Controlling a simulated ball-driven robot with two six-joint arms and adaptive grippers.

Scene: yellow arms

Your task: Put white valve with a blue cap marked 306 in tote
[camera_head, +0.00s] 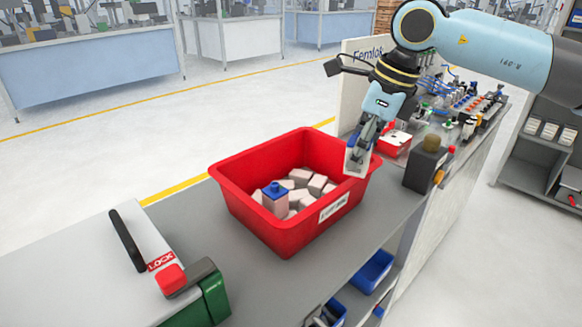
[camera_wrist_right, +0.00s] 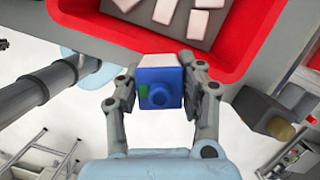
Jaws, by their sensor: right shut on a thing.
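My right gripper (camera_head: 362,147) is shut on a white valve with a blue cap (camera_head: 355,160). It holds the valve at the right rim of the red tote (camera_head: 237,205), above the bench. In the right wrist view the blue cap (camera_wrist_right: 160,88) faces the camera between the two fingers (camera_wrist_right: 160,95), with a white body edge behind it. The number on the valve cannot be read. The tote holds several pale blocks (camera_head: 300,175) and another valve with a blue cap (camera_head: 275,197) standing upright. My left gripper is not in view.
A dark box with a brown knob (camera_head: 425,168) stands right of the tote. A smaller red bin (camera_head: 394,142) and a rack of fittings (camera_head: 470,105) lie behind it. A grey machine with a red LOCK handle (camera_head: 168,278) is at front left. Bench space left of the tote is clear.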

